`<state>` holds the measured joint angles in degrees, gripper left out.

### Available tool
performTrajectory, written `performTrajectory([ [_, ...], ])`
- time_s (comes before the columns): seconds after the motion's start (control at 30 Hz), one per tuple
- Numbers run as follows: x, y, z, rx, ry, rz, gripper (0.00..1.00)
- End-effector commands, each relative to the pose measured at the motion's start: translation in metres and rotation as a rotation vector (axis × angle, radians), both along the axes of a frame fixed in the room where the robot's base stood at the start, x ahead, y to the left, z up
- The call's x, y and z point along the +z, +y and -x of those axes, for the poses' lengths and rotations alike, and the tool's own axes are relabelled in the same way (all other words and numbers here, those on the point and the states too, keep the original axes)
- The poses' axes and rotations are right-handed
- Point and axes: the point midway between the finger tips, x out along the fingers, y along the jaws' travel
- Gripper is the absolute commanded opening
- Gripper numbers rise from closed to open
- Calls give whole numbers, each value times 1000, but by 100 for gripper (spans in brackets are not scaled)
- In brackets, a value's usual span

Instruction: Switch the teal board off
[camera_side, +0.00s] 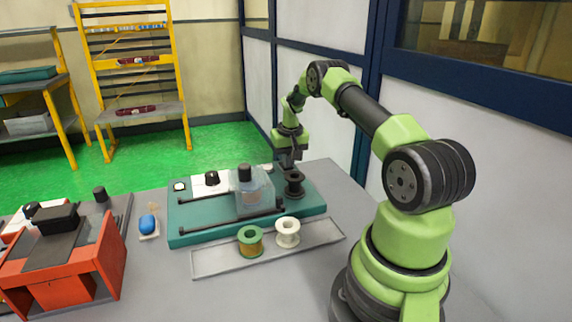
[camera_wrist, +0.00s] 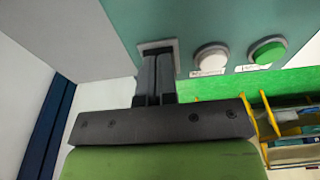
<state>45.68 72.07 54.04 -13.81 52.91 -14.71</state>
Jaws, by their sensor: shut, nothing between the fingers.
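The teal board (camera_side: 187,226) lies on the table in the side view, with a black knob on a white plate (camera_side: 211,184) and a clear-sided housing with a black cap (camera_side: 252,192) on it. My gripper (camera_side: 287,168) is shut and empty at the board's far right edge, beside a dark spool-like post (camera_side: 294,184). In the wrist view the teal board (camera_wrist: 240,25) carries a round white button (camera_wrist: 211,58) and a round green button (camera_wrist: 267,51). My shut gripper (camera_wrist: 157,55) points at a pale square frame (camera_wrist: 158,45) left of them. The fingers hide its middle; I cannot tell whether they touch it.
A grey tray (camera_side: 215,262) in front of the board holds a green spool (camera_side: 250,241) and a white spool (camera_side: 288,232). A red machine (camera_side: 75,262) and a small blue object (camera_side: 148,224) stand to the left. Black rods run along the board's front.

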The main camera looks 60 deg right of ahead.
Motion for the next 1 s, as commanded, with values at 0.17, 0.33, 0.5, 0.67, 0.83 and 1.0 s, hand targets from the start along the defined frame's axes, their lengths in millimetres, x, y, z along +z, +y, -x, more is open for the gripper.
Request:
performTrajectory([
  [0.17,-1,0,0,0,-1,1,0],
  [0.33,10,-1,-1,2,-3,4,0],
  [0.5,24,0,0,1,-2,4,0],
  [0.67,38,-1,0,0,-3,3,0],
  [0.83,52,-1,0,1,-1,3,0],
  [1.0,65,0,0,0,-1,1,0],
])
